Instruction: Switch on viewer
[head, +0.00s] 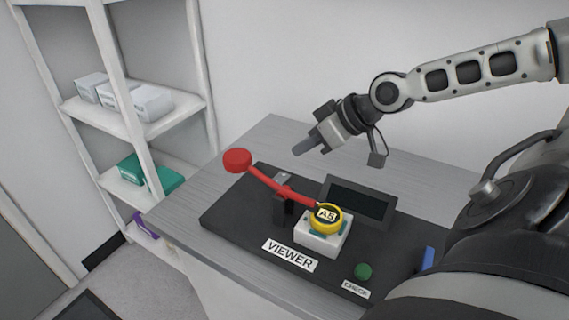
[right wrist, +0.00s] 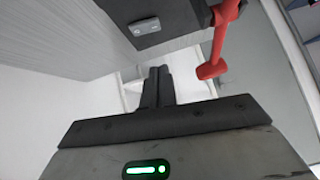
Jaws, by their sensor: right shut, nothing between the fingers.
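The viewer is a black base (head: 235,212) with a VIEWER label on the table. A red lever (head: 280,188) with a round red end crosses it; the lever also shows in the right wrist view (right wrist: 217,50). A yellow round piece marked A5 (head: 325,219) sits on a white block (head: 322,243) by the lever's other end. A dark screen (head: 361,202) stands behind. In the right wrist view, a small grey switch-like piece (right wrist: 144,27) sits on a black surface. My right gripper (head: 299,149) is shut and empty, above the table behind the lever. My left gripper is not in view.
A green button (head: 363,271) with a CHECK label is at the base's front right. A blue piece (head: 428,258) lies at its right, partly hidden. White shelves (head: 150,125) with boxes stand left. The grey table (head: 270,130) is bare behind the base.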

